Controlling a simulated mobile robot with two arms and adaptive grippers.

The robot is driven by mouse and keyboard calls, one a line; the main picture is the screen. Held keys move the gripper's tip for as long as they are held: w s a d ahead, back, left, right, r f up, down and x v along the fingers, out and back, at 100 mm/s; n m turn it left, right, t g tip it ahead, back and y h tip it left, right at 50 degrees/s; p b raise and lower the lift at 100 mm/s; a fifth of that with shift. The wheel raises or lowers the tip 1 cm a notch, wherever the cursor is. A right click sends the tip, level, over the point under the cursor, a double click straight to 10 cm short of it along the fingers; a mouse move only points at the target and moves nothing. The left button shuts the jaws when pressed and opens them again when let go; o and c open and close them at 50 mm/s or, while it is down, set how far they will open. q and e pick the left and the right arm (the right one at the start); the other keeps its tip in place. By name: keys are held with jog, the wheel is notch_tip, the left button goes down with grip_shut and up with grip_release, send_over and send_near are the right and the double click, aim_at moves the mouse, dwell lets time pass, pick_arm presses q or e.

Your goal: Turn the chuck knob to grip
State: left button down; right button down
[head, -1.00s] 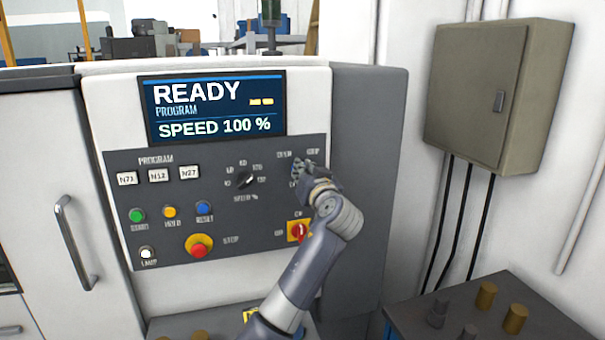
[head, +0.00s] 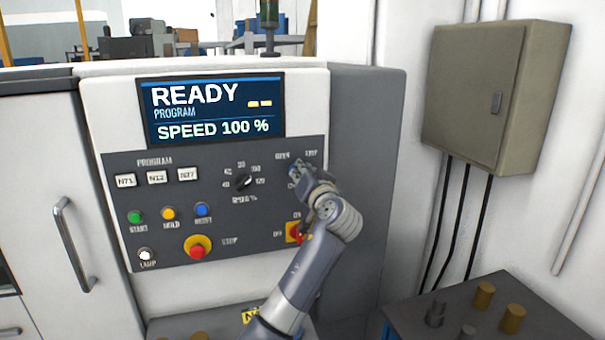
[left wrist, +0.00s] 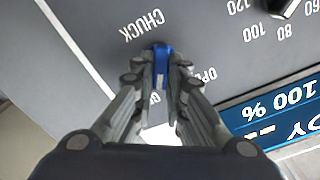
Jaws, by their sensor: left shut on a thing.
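The chuck knob (left wrist: 161,50) is blue and sits on the dark control panel, between the CHUCK label and the OPEN and GRIP labels in the left wrist view. My left gripper (left wrist: 161,72) is shut on it, with a finger on each side. In the head view my left gripper (head: 297,172) is at the upper right of the panel, just below OPEN and GRIP, and covers most of the knob. I cannot tell which label the knob points to. My right gripper is not in view.
The screen (head: 213,108) reads READY and SPEED 100 %. The speed knob (head: 244,182) is left of my gripper. A red and yellow switch (head: 293,232) is below, partly behind my arm. The red stop button (head: 197,249) is lower left. A grey wall box (head: 470,95) hangs at right.

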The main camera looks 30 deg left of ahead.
pick_arm(q)
jog(key=shift+f, duration=0.15)
jog(key=c, duration=1.7)
grip_release()
jog(key=shift+o, duration=0.5)
jog(key=v, duration=1.2)
